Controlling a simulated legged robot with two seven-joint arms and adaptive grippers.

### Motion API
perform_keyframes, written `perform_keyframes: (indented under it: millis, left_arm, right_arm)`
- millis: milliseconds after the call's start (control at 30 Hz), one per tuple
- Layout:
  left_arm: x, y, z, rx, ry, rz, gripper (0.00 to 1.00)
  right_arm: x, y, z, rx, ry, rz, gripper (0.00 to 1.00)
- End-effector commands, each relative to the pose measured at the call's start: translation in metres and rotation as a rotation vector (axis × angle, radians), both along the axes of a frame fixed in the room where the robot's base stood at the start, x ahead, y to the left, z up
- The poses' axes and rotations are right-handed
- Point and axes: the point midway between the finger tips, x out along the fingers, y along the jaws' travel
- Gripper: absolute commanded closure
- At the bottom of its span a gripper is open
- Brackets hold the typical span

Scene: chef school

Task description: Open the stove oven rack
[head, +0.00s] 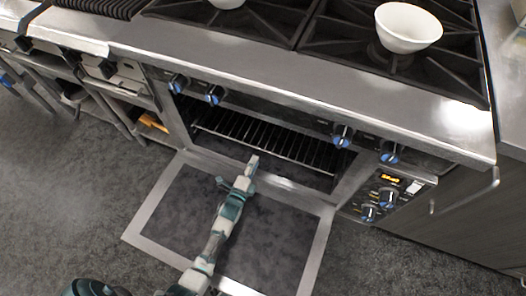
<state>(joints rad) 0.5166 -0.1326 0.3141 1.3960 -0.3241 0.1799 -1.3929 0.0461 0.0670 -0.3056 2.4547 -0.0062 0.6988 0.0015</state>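The stove oven stands open, with its door (180,205) folded down flat toward me. The dark wire oven rack (285,141) lies level inside the oven cavity. My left gripper (252,163) is over the inner edge of the door, just in front of the rack's near side. Its arm hides part of the door. The fingers are small and seen from above, so I cannot tell whether they are open or touching the rack. My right gripper is out of view.
The steel front ledge (270,75) of the stove overhangs the oven opening, with blue-ringed knobs (342,135) below it. A white bowl (407,27) sits on the burner grates. A control panel (385,196) is right of the door.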

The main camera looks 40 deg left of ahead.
Motion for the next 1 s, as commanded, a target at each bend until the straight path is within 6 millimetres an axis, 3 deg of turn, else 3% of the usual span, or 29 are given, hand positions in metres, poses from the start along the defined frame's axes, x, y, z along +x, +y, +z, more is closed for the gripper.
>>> perform_keyframes:
  millis: [100, 300, 667, 800, 1000]
  left_arm:
    - [0.023, 0.007, -0.006, 0.0, 0.004, -0.001, 0.67]
    - [0.046, 0.014, -0.004, -0.004, 0.001, -0.001, 0.67]
    - [0.052, 0.014, 0.002, 0.0, -0.002, -0.001, 0.67]
    - [0.052, 0.014, 0.001, -0.001, -0.002, -0.001, 0.99]
    - [0.052, 0.015, 0.0, -0.003, -0.002, -0.001, 1.0]
  right_arm:
    - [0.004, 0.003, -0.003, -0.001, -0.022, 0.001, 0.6]
    - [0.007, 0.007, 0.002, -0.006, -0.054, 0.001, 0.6]
    - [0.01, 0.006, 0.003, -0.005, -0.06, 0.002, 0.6]
    - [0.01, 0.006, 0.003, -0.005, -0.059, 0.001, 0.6]
    - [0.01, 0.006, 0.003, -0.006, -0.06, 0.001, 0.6]
